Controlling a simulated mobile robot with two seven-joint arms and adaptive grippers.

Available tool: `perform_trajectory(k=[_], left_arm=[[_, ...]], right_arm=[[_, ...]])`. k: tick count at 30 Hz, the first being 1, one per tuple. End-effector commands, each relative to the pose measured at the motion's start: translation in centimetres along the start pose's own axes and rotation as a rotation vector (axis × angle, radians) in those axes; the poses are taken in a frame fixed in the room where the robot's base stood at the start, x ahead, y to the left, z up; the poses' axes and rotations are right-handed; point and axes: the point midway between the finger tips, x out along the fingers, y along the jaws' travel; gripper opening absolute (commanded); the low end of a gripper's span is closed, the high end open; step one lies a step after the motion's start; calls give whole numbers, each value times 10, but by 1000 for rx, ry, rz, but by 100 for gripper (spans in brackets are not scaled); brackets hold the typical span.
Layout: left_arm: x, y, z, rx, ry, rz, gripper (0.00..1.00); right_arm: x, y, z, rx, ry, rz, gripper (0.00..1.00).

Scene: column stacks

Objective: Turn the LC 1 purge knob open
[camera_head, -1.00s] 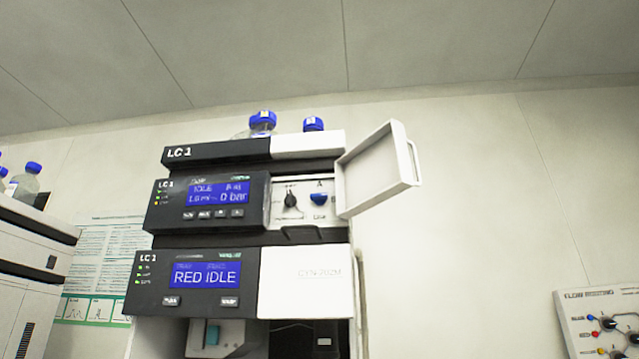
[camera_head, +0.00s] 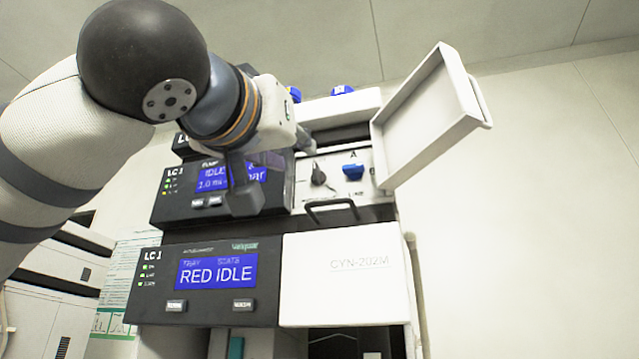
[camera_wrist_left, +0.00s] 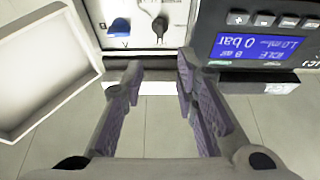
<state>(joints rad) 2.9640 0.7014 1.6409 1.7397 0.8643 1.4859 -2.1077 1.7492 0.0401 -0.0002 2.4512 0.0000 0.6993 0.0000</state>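The LC 1 module's small panel holds a black knob (camera_head: 318,175) and, to its right, a blue knob (camera_head: 353,172). I cannot read which one is labelled purge. My left gripper (camera_head: 272,172) is in front of the module's display, left of the black knob. In the left wrist view the panel is upside down, with the black knob (camera_wrist_left: 160,24) and blue knob (camera_wrist_left: 118,27) beyond the fingertips. The left gripper (camera_wrist_left: 160,72) is open and empty there, its fingers apart and touching neither knob. My right gripper is not in view.
A white cover door (camera_head: 430,120) stands swung open right of the knobs. A dark handle (camera_head: 331,210) sits below the knobs. Blue-capped bottles (camera_head: 342,90) stand on top. Free wall lies to the right.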

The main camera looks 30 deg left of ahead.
Motion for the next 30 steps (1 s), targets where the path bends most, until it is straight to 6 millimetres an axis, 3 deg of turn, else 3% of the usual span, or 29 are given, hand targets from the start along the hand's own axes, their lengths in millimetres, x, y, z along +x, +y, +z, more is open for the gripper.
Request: perform_trajectory(k=[6, 12, 22, 26, 30], left_arm=[[58, 0, 2, 1, -5, -5, 28], [91, 1, 2, 0, -3, -2, 28], [99, 1, 2, 1, -2, -1, 28], [99, 1, 2, 1, -2, 0, 0], [98, 2, 2, 1, -2, 1, 0]], right_arm=[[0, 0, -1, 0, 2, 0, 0], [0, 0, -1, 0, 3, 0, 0], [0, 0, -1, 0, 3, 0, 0], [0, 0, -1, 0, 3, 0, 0], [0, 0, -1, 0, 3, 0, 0]])
